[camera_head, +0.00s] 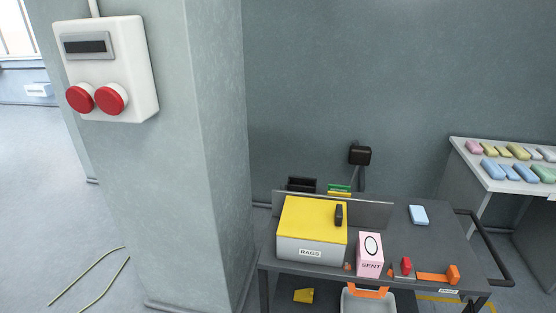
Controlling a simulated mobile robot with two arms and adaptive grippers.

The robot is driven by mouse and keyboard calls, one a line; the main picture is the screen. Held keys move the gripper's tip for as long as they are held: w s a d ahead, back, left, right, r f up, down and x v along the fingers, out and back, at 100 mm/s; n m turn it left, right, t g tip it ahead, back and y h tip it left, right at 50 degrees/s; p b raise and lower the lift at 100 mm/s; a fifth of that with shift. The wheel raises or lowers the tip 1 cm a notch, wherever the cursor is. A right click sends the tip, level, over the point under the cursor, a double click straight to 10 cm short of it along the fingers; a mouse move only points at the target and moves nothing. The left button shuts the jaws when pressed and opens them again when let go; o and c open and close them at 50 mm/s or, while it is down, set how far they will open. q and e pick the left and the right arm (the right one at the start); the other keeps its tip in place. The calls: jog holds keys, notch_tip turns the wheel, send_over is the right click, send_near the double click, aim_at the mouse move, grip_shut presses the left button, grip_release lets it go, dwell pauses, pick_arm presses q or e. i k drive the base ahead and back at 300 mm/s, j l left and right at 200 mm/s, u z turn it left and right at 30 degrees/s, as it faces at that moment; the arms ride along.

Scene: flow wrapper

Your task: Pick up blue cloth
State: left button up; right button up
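A flat light-blue piece (418,215) lies on the right part of the dark cart top; it may be the blue cloth, but it is too small to tell its material. A grey box labelled RAGS (296,250) with a yellow lid (312,218) stands on the left of the cart. A black handle (339,215) sits on the lid. The lid looks closed and the inside is hidden. Neither of my grippers is in view.
The cart (385,215) also bears a pink box marked SENT (370,254), a red item (406,266) and an orange tool (440,277). A pillar with a red-button panel (105,68) stands left. A side table (462,165) holds several coloured bars at right.

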aim_at(418, 214)
jog(key=i+l+z, duration=0.1)
jog(key=i+l, duration=0.4)
jog(key=i+l+z, duration=0.15)
jog(key=i+l, duration=0.3)
jog(key=i, duration=0.2)
